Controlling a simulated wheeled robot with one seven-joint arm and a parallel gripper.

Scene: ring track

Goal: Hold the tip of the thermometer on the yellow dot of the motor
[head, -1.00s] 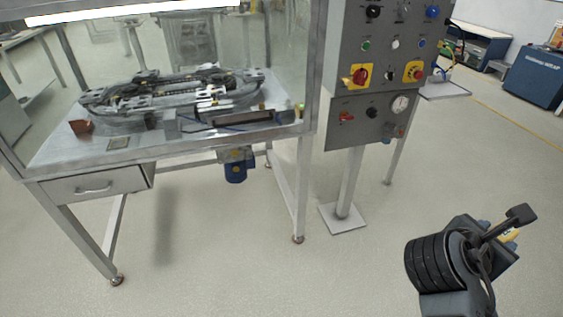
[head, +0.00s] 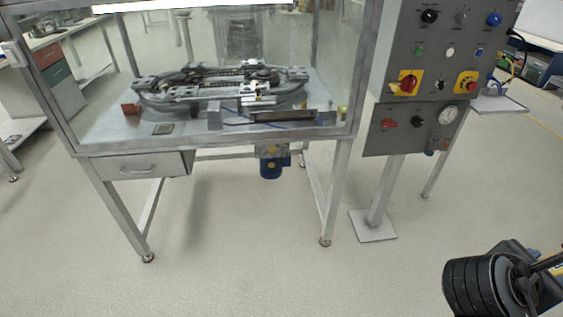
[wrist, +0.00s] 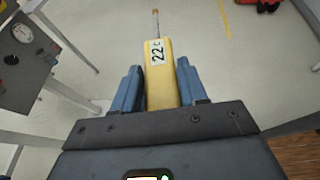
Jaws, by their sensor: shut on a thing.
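In the wrist view my gripper (wrist: 161,88) is shut on the thermometer (wrist: 162,78), a yellow body with a label reading "22" and a thin metal probe. The probe points away from my gripper, and its tip is clear of everything. The motor (head: 271,165) is a blue unit hanging under the table in the head view, well away from my gripper. In the head view my arm is at the lower right, and the gripper's fingers are not clearly seen.
The table (head: 100,139) carries a ring track (head: 222,84) behind clear panels. Its drawer (head: 137,167) and legs stand around the space beside the motor. A control panel (head: 440,80) stands to the right on a post with a floor plate (head: 373,226). The floor in front is open.

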